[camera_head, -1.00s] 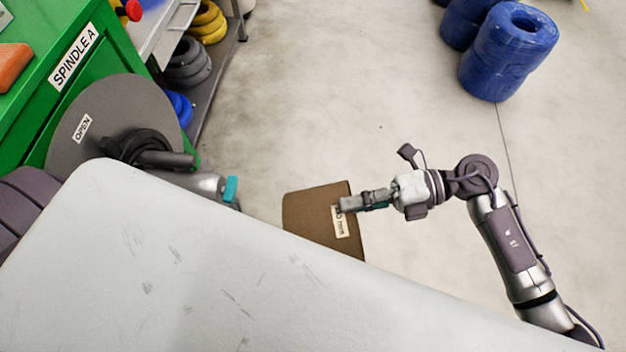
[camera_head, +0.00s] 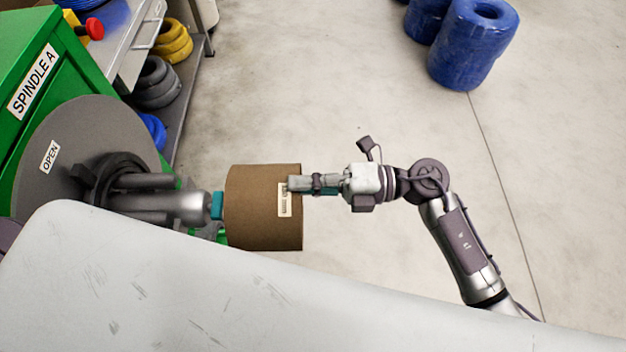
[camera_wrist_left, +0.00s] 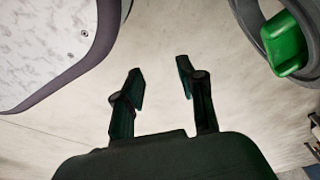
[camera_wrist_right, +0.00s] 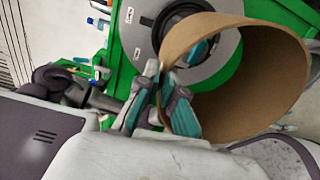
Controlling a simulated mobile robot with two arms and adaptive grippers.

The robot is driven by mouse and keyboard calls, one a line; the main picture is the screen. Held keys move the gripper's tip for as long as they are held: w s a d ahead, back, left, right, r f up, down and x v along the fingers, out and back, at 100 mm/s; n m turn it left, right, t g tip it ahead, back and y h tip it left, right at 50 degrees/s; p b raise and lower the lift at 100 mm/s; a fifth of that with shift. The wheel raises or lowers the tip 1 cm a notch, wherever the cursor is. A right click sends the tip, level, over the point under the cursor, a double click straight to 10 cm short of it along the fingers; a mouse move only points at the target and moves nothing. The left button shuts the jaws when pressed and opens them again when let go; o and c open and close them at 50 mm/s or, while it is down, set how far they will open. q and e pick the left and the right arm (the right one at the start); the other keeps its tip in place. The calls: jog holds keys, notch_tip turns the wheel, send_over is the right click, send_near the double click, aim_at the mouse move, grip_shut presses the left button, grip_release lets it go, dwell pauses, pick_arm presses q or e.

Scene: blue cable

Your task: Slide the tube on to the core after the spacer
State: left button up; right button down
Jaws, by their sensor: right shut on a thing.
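The brown cardboard tube (camera_head: 250,215), with a small pale label, is held level by my right gripper (camera_head: 300,184). The right gripper is shut on the tube's wall at the right end; the wrist view shows its fingers (camera_wrist_right: 165,98) pinching the rim. The grey core (camera_head: 180,207) juts from the spindle's disc marked OPEN and ends in a teal tip (camera_head: 217,206). The tube's left end is right beside this tip; I cannot tell if they overlap. A dark ring (camera_head: 105,185), possibly the spacer, sits against the disc. My left gripper (camera_wrist_left: 158,78) is open and empty.
The green SPINDLE A machine (camera_head: 50,65) stands at the left with its grey disc (camera_head: 75,140). A shelf with coils (camera_head: 155,85) is behind it. A blue coil (camera_head: 475,45) is at the far right.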

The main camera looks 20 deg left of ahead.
aim_at(234, 186)
jog(key=shift+s+a, duration=0.15)
jog(key=shift+a, duration=0.45)
jog(key=shift+p+x, duration=0.3)
jog(key=shift+x, duration=1.95)
jog(key=shift+s+a, duration=0.1)
jog(key=shift+a, duration=0.15)
jog(key=shift+p+x, duration=0.4)
jog(key=shift+x, duration=6.55)
pick_arm(q)
jog(key=s+f, duration=0.3)
jog(key=s, duration=0.1)
jog(key=shift+a+f, duration=0.4)
pick_arm(e)
jog(key=shift+a+f, duration=0.1)
jog(key=shift+a, duration=0.05)
pick_arm(q)
jog(key=shift+s+g, duration=0.2)
jog(key=shift+g, duration=0.1)
